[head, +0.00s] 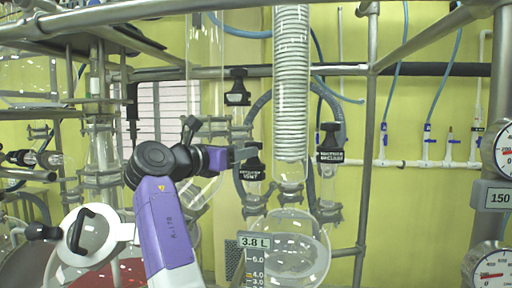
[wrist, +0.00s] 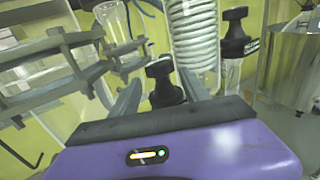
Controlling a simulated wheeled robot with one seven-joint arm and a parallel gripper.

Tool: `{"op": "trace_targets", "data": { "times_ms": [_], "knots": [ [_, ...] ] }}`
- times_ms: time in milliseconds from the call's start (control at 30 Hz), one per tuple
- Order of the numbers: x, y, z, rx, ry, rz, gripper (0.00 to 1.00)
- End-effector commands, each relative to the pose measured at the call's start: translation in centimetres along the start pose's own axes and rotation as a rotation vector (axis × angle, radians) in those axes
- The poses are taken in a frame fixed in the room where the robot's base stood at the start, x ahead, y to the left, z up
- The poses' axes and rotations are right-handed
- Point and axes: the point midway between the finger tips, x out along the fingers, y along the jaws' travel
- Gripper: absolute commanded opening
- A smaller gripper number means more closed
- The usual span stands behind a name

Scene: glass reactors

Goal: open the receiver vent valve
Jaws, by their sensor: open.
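The receiver vent valve (head: 251,172) has a black knob and a black label reading "VENT", and sits on glass piping left of the coil condenser. My gripper (head: 246,153) is open at this valve's top, reaching in from the left. In the wrist view the black valve knob (wrist: 163,82) stands between the two grey fingers of my gripper (wrist: 158,88), with a finger on each side. I cannot tell whether either finger touches the knob. The lower part of the valve is hidden behind the gripper body in the wrist view.
A similar black vacuum valve (head: 331,146) stands to the right, also in the wrist view (wrist: 235,38). The coil condenser (head: 291,85) rises between the two valves. A round glass receiver (head: 300,258) hangs below. A metal frame post (head: 368,130) stands farther right.

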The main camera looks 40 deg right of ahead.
Motion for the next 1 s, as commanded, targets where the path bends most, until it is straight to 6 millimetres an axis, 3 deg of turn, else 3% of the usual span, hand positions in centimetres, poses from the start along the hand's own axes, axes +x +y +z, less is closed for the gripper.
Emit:
{"op": "trace_targets", "data": {
  "times_ms": [300, 733, 1000],
  "knots": [
    [4.7, 0.0, 0.1, -0.001, 0.002, -0.001, 0.54],
    [5.8, 0.0, -0.1, 0.001, 0.001, 0.000, 0.54],
    [5.8, 0.0, 0.0, 0.001, 0.001, 0.000, 0.04]
  ]
}}
